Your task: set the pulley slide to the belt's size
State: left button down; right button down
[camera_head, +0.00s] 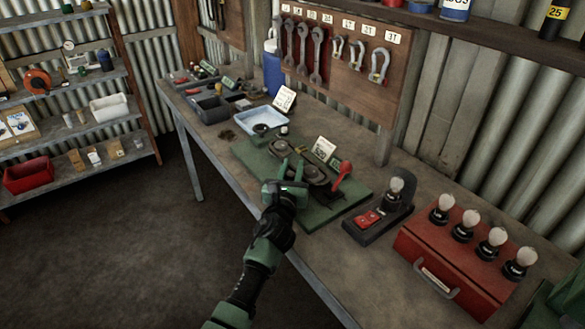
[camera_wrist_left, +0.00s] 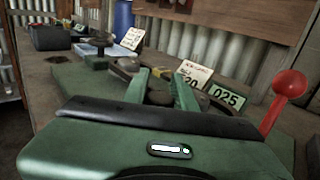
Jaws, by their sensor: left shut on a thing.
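The green pulley plate (camera_head: 318,214) lies flat on the bench and carries round dark pulleys (camera_head: 312,173). A lever with a red knob (camera_head: 343,168) stands at its right side, and the knob shows large in the left wrist view (camera_wrist_left: 291,84). My left gripper (camera_head: 291,170) is over the plate, beside the pulleys, with its fingers shut on a part of the pulley slide. The held part is mostly hidden. In the left wrist view the fingertips (camera_wrist_left: 161,85) reach the pulleys. A green plate marked 025 (camera_wrist_left: 228,98) stands behind. My right gripper is not in view.
A white card (camera_head: 324,149) stands behind the pulleys. A light blue tray (camera_head: 263,120) lies to the left. A dark stand with a red part (camera_head: 368,217) and a red box (camera_head: 449,258) with several bulb-topped pieces are to the right. Wrenches hang on the board (camera_head: 349,62).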

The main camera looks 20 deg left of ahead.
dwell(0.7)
pick_arm(q)
jog(key=s+d, duration=0.2)
jog(key=shift+s+d+f, duration=0.1)
jog(key=shift+d, duration=0.25)
jog(key=c, duration=1.5)
grip_release()
jog(key=shift+o, duration=0.5)
jog(key=shift+d, duration=0.1)
jog(key=s, duration=0.5)
jog(key=s+d, duration=0.1)
jog(key=s, duration=0.1)
jog(key=shift+s, duration=0.4)
